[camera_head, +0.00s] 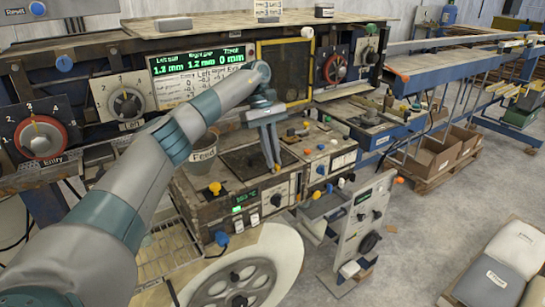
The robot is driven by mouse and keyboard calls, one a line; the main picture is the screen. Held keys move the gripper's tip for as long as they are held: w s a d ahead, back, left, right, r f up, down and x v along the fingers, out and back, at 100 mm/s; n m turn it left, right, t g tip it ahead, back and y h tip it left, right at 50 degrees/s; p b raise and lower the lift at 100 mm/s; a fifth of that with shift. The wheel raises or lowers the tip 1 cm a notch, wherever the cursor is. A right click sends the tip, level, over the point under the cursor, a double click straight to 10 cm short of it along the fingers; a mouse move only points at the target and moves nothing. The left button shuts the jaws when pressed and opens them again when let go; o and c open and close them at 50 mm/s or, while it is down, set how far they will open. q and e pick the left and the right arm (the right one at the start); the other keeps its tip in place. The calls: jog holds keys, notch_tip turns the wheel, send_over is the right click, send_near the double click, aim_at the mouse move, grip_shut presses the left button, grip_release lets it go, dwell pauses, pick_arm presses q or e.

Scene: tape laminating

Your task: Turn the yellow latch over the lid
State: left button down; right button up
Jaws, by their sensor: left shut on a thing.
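My left gripper (274,165) reaches down from the end of my grey and teal arm to the top of the wooden machine box. Its fingers are shut at the right edge of a dark square lid (240,161). A small bit of yellow, which looks like the latch (278,167), shows at the fingertips. The fingers hide most of it, so its exact angle cannot be told. The lid looks flat and closed. My right gripper is not in view.
A cone-shaped cup labelled Feed (204,153) stands left of the lid. A yellow knob (215,187) is on the box's front left. A control panel with a green display (200,60) and a yellow-framed window (287,72) rise behind. Grey floor (420,225) is open at the right.

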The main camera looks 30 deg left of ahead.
pick_arm(q)
jog(key=c, duration=1.8)
grip_release()
jog(key=shift+c, duration=0.2)
jog(key=shift+r, duration=0.1)
jog(key=shift+w+a+r+b, duration=0.15)
jog(key=shift+a+r+b, duration=0.15)
jog(key=shift+r, duration=0.15)
jog(key=s+v, duration=0.1)
jog(key=v, duration=0.5)
jog(key=shift+w+r+b, duration=0.25)
jog(key=shift+w+b, duration=0.05)
jog(key=shift+w, duration=0.2)
